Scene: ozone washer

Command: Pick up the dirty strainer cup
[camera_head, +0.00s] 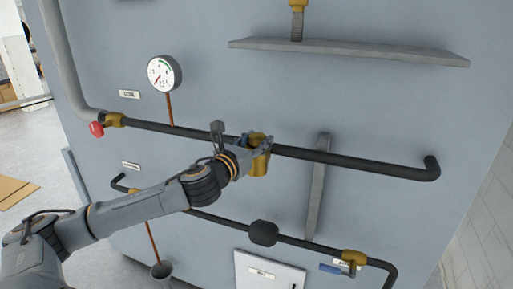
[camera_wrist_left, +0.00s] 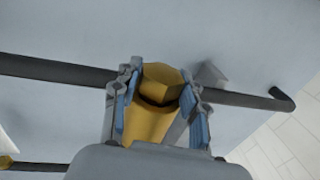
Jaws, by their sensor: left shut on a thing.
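The strainer cup is a brass-coloured cylinder (camera_head: 259,165) on the upper dark pipe (camera_head: 345,160), at the middle of the head view. In the left wrist view the brass cup (camera_wrist_left: 148,122) lies between the fingers, with a hexagonal brass part (camera_wrist_left: 161,80) beyond it at the pipe. My left gripper (camera_head: 252,153) is shut on the cup, and its blue finger pads flank the cup in the left wrist view (camera_wrist_left: 165,100). The fingers hide part of the cup. I cannot tell whether it is still joined to the brass body. My right gripper is not in view.
A pressure gauge (camera_head: 164,73) and a red-handled valve (camera_head: 97,129) are at the left of the panel. A shelf with a brass fitting (camera_head: 297,20) is above. A lower pipe carries a blue-handled valve (camera_head: 345,262). A vertical grey bracket (camera_head: 318,185) stands right of the gripper.

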